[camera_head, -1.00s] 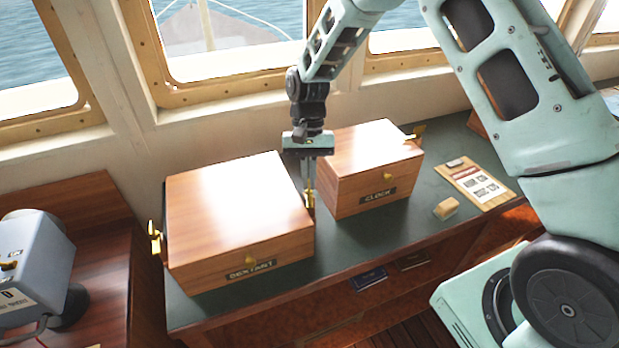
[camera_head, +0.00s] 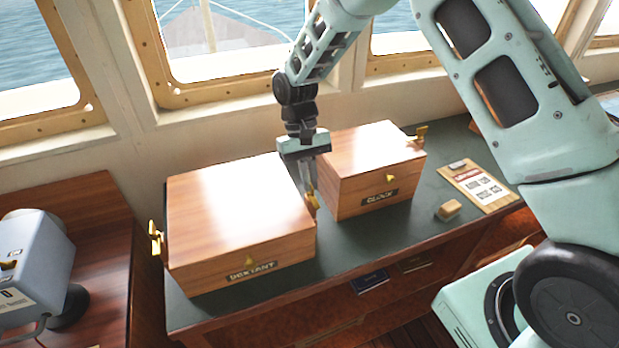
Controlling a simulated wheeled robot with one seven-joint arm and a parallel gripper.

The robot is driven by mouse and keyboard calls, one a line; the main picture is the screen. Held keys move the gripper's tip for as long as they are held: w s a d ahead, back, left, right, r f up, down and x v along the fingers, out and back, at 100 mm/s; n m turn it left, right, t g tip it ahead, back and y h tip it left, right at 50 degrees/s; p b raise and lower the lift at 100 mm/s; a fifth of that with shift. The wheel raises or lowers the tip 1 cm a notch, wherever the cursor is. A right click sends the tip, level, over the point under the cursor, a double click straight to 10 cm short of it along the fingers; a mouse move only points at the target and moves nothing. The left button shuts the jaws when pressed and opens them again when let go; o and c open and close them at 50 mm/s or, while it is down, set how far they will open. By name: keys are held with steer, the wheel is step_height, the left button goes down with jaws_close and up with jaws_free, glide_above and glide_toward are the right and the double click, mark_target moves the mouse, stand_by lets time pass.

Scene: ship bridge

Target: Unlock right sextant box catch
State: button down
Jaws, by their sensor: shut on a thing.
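The wooden sextant box (camera_head: 225,205) stands shut on the dark green table top, with its SEXTANT label on the front. Its right brass catch (camera_head: 311,196) is on the right side, partly hidden by my fingers. My gripper (camera_head: 308,183) points down in the gap between the two boxes and is shut on this right catch. The left brass catch (camera_head: 156,238) sticks out on the box's left side.
The wooden clock box (camera_head: 370,165) stands close to the right of my gripper, with a brass catch (camera_head: 417,134) on its right. A tan block (camera_head: 448,210) and a clipboard (camera_head: 482,187) lie further right. Window frames rise behind the table.

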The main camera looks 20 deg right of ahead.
steer(key=c, duration=1.6)
jaws_free()
steer(key=shift+w+r, duration=0.1)
steer(key=b+v, duration=0.4)
steer(key=v, duration=1.3)
steer(key=shift+r+b, duration=0.2)
steer(key=shift+b, duration=0.1)
steer(key=shift+a, duration=0.1)
steer(key=s+a+f+n+t+b, duration=0.1)
steer(key=s+a+n+b, duration=0.1)
steer(key=s+a, duration=0.55)
steer(key=s+f+n+t+b, duration=0.1)
steer(key=s+f, duration=0.3)
steer(key=s, duration=0.9)
steer(key=s+d+f+n+t+b, duration=0.1)
steer(key=s+f+n, duration=0.3)
steer(key=s, duration=1)
steer(key=shift+d+f+n+t+y, duration=0.2)
steer(key=shift+f+n+t+y, duration=0.1)
steer(key=shift+f+t, duration=0.4)
